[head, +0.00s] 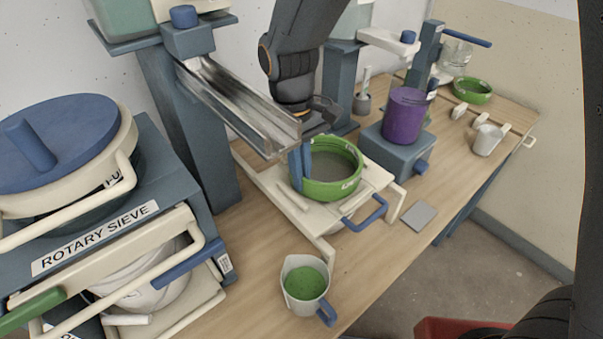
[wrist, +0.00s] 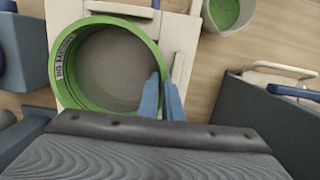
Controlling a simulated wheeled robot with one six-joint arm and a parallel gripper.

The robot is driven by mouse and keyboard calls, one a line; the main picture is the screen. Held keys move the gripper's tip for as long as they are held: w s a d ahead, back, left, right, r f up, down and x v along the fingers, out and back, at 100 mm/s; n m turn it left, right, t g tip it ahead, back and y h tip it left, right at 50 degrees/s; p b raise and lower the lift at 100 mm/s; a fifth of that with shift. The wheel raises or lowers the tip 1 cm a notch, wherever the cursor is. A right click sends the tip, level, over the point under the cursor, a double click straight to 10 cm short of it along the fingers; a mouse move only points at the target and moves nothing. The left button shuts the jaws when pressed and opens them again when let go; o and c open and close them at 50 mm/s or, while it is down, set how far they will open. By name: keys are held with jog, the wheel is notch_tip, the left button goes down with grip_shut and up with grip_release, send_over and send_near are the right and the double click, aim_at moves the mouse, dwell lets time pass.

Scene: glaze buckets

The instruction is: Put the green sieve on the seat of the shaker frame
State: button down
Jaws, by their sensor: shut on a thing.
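The green sieve (head: 322,192), a round ring with a grey mesh and a white label, is over the cream shaker frame (head: 376,178) on the bench. It lies about level; I cannot tell whether it rests fully in the seat, which it hides. My gripper (head: 301,168) has its blue fingers shut on the sieve's rim, at the left side in the head view. In the wrist view, the fingers (wrist: 164,100) pinch the rim (wrist: 75,95) at its lower right, with the cream frame (wrist: 65,12) beneath.
A metal chute (head: 235,100) slopes down close beside my gripper. The rotary sieve machine (head: 100,245) stands at left. A jug of green glaze (head: 305,284) is in front. A purple cup (head: 404,116) stands on a blue-grey block behind; another green sieve (head: 472,90) lies at far right.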

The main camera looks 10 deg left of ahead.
jog(key=shift+f, duration=0.35)
jog(key=c, duration=1.9)
grip_release()
jog(key=shift+o, duration=0.2)
jog(key=shift+a, duration=0.1)
